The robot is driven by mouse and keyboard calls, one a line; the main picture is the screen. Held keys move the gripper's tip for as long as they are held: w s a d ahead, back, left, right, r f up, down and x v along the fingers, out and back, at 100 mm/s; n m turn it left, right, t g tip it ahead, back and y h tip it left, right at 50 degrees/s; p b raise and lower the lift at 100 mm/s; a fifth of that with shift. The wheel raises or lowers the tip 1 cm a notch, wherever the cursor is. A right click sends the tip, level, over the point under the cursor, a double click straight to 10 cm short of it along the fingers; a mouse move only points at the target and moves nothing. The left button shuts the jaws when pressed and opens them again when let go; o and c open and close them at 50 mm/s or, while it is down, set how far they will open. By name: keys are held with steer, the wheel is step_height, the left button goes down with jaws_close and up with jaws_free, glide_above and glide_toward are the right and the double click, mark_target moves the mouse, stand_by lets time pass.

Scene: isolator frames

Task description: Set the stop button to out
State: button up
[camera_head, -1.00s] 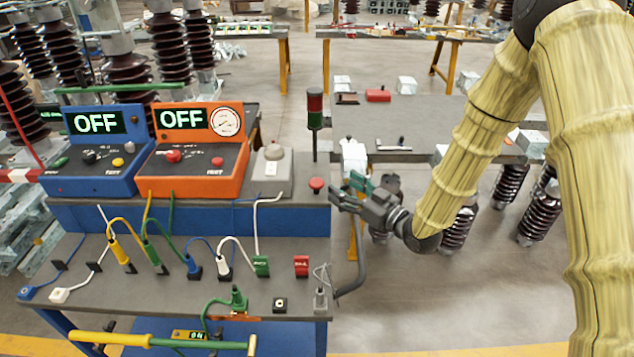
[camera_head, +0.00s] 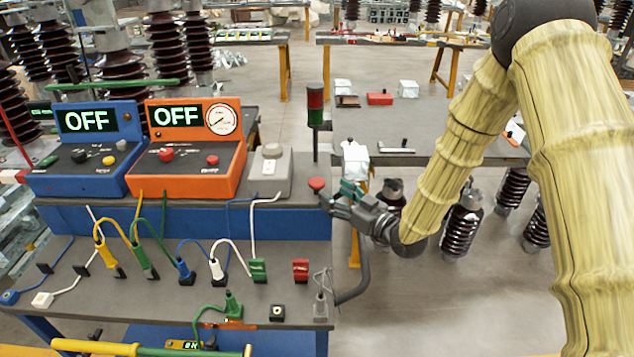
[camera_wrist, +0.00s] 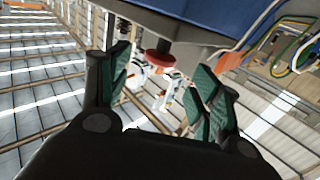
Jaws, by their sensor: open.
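The red mushroom stop button (camera_head: 317,184) stands at the right end of the grey upper shelf of the bench. In the wrist view the red button (camera_wrist: 160,58) is ahead of my gripper, near the gap between the fingers and above its middle. My gripper (camera_head: 338,196) is open and empty, just right of and slightly below the button, pointing left towards it. In the wrist view the two green-padded fingers of my gripper (camera_wrist: 164,92) are spread apart. I cannot tell if either finger touches the button. How far out the button stands is too small to tell.
A grey box with a round knob (camera_head: 271,165), an orange panel reading OFF (camera_head: 190,185) and a blue panel reading OFF (camera_head: 85,182) stand left of the button. A red-green signal light (camera_head: 315,105) rises behind it. A curved grey handle (camera_head: 358,285) is below.

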mark_target(317, 181)
steer(key=p+x, duration=0.2)
steer(key=x, duration=0.5)
steer(key=shift+w+a, duration=0.2)
